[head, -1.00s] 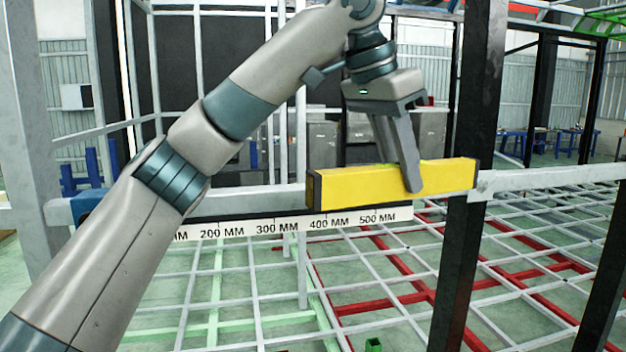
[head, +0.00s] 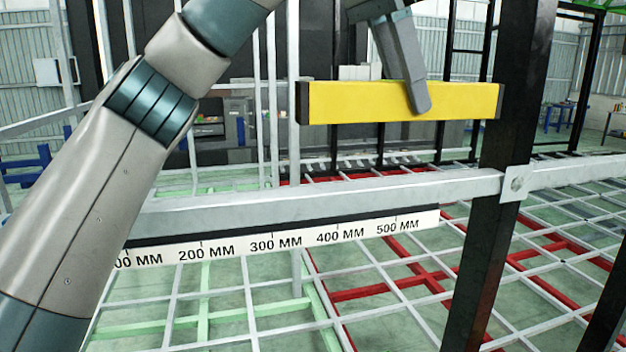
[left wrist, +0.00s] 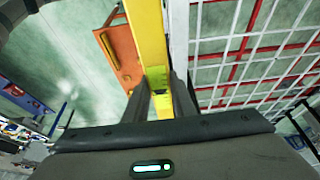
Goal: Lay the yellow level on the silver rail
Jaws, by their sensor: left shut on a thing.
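The yellow level (head: 365,103) is a long bar with dark end caps. My left gripper (head: 418,100) is shut on it, right of its middle, and holds it about level. In the left wrist view the two fingers (left wrist: 163,98) sit either side of the level (left wrist: 149,35), whose vial shows between them. The silver rail (head: 330,197) runs across the head view below the level, with a clear gap in the picture between them. In the left wrist view a pale bar, seemingly the rail (left wrist: 179,35), runs right beside the level. My right gripper is not in view.
A black upright post (head: 515,110) stands at the level's right end, and the rail meets it at a bracket (head: 516,183). A millimetre scale strip (head: 290,238) runs below the rail. Beyond lies a grid of pale and red bars. An orange object (left wrist: 117,62) lies below.

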